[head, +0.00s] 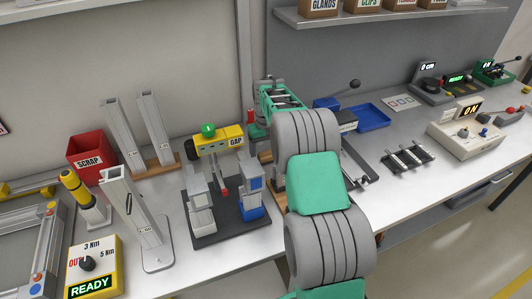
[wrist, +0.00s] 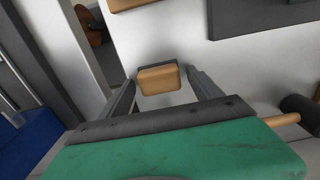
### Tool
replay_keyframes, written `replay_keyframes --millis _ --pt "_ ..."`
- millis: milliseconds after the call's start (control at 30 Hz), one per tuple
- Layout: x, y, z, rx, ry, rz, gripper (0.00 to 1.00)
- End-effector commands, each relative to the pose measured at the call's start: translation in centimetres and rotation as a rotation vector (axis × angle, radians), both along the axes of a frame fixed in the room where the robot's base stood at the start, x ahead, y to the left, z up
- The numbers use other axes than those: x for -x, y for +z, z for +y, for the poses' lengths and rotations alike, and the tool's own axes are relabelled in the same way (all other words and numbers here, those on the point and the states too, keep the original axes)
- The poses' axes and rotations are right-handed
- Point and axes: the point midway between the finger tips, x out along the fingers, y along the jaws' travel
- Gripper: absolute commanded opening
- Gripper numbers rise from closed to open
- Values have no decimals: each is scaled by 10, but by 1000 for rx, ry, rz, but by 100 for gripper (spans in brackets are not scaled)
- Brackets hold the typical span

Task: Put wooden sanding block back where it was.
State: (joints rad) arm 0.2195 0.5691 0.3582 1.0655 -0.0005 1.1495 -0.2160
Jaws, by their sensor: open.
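The wooden sanding block (wrist: 158,80) is a small tan block with a dark edge, seen in the wrist view on or just above the white bench top. My gripper (wrist: 162,76) is open, with one finger to the left of the block and one to the right. The block lies between or just beyond the fingertips, and I see a gap on each side. In the head view my own arm covers the spot, and I cannot make out the block or the fingertips there.
In the wrist view a dark grey panel (wrist: 262,18) is at the top right, a wooden-handled tool (wrist: 297,108) at the right and a blue tray (wrist: 25,145) at the lower left. In the head view the GAP fixture (head: 215,146) and posts stand left of my arm.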

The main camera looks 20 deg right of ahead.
Motion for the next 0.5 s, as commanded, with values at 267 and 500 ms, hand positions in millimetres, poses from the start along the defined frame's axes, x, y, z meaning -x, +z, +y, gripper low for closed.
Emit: replay_keyframes --millis 267,500 --pt "-1 16 0 1 0 -3 74" --pt "-1 77 0 1 0 -5 74"
